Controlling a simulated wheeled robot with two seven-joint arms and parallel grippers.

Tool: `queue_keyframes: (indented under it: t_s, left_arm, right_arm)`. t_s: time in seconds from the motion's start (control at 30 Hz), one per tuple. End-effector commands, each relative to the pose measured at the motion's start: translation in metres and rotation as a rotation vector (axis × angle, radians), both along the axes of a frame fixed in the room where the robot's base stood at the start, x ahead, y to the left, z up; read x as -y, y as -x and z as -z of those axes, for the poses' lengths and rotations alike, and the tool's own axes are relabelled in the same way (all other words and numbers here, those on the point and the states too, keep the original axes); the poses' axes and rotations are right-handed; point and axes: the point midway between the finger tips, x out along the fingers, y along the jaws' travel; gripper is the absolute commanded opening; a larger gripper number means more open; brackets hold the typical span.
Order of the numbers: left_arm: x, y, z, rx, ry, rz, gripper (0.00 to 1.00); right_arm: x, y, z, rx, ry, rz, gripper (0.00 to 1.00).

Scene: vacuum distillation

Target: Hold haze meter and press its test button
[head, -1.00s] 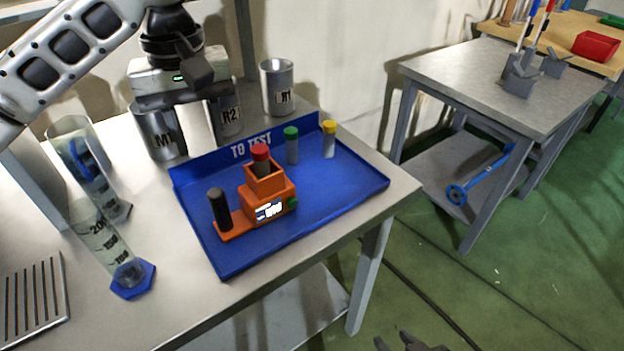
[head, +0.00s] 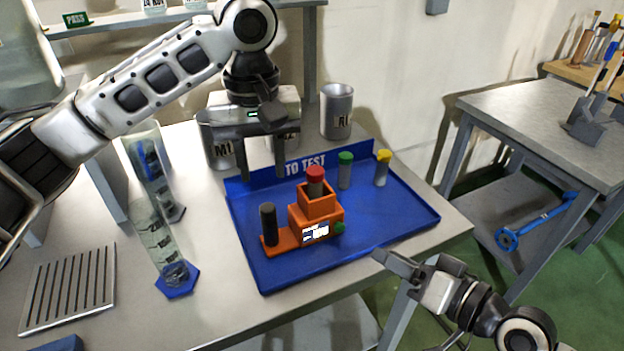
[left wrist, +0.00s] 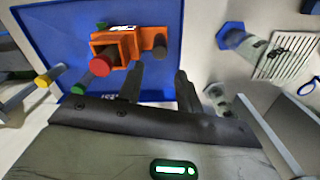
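The orange haze meter (head: 318,208) stands upright on the blue tray (head: 390,213). It has a black upright handle (head: 268,223) on its left, a lit display (head: 316,232) and a green button (head: 340,227) on its right side. A red-capped vial (head: 315,182) sits in its top. My left gripper (head: 263,177) is open and empty, behind and above the meter. In the left wrist view, the meter (left wrist: 125,42) and its handle (left wrist: 160,52) lie beyond the parted fingers. My right gripper (head: 384,258) is by the tray's front right edge; its finger gap is unclear.
Green-capped (head: 345,170) and yellow-capped (head: 382,168) vials stand at the tray's back right. Metal cans, including R1 (head: 337,112), stand behind the tray. Glass cylinders (head: 162,240) and a slotted rack (head: 70,288) are left. The tray's front right is clear.

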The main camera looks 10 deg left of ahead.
Motion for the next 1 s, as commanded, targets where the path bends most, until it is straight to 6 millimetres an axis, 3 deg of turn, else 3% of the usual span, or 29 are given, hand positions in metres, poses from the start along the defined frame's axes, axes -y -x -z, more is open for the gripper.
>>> queue_keyframes:
  t_s: [0.4,0.6,0.8,1.0]
  left_arm:
    - [-0.001,0.001,0.084,-0.005,-0.001,-0.002,0.35]
    - [-0.001,0.001,0.117,-0.003,-0.001,-0.001,0.35]
    - [-0.001,0.000,0.135,-0.001,-0.001,-0.001,0.35]
    - [-0.001,0.000,0.138,0.000,0.000,-0.001,0.35]
  right_arm:
    - [0.000,0.000,0.000,0.002,0.000,0.002,0.36]
    - [0.000,0.000,0.000,0.002,0.000,0.002,0.36]
    - [0.000,0.000,0.000,0.002,0.000,0.002,0.36]
    - [0.000,0.000,0.000,0.002,0.000,0.002,0.36]
